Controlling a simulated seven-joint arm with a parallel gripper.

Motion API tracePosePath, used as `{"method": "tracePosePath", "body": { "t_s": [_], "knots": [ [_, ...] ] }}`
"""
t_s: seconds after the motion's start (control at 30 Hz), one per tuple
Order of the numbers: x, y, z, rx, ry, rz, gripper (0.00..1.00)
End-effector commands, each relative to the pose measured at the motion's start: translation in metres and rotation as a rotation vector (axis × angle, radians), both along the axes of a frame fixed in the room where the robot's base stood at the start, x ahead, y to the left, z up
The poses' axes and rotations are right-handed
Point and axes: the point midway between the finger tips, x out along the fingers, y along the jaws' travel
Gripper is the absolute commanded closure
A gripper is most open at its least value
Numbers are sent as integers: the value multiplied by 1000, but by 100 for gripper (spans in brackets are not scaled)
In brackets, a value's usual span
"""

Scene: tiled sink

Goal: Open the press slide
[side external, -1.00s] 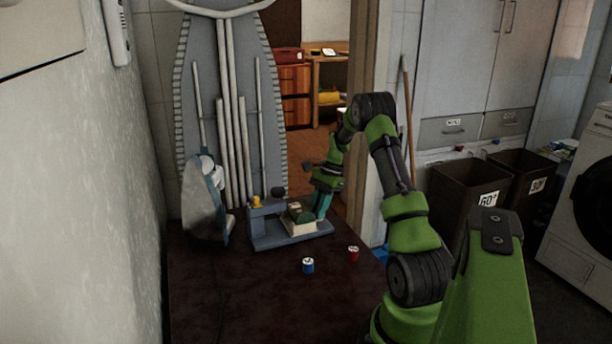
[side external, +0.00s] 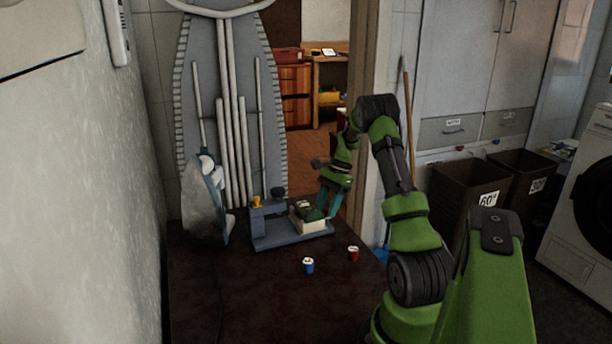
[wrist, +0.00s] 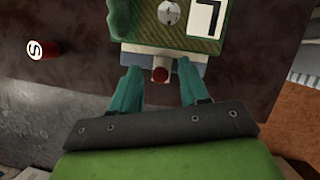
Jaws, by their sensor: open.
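The press (side external: 282,240) has a blue-grey base on the dark table, with a yellow part and a dark knob at its left end. Its slide (side external: 308,226) is a cream block with a green top, standing right of the press head with a gap between them. In the wrist view the slide's green top (wrist: 180,40) carries a round metal piece and a white label. A small red knob (wrist: 160,74) sticks out of its near end. My gripper (wrist: 159,84) is open, its teal fingers on either side of the knob. It also shows at the slide's right end (side external: 322,207).
A blue canister (side external: 308,266) and a red canister (side external: 353,254) with white tops stand in front of the press. A clothes iron (side external: 203,205) stands upright to the left. An ironing board (side external: 270,110) leans behind. The front of the table is clear.

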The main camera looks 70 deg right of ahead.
Motion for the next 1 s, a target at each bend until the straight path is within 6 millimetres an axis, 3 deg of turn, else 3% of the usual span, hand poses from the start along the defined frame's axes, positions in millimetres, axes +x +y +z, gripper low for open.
{"method": "tracePosePath", "body": {
  "t_s": [0.17, 0.7, 1.0],
  "knots": [
    [-3, -9, 21, -6, -2, -2, 55],
    [-25, -51, 134, -6, 0, -1, 55],
    [-28, -58, 155, -3, -1, -1, 55]
  ]
}}
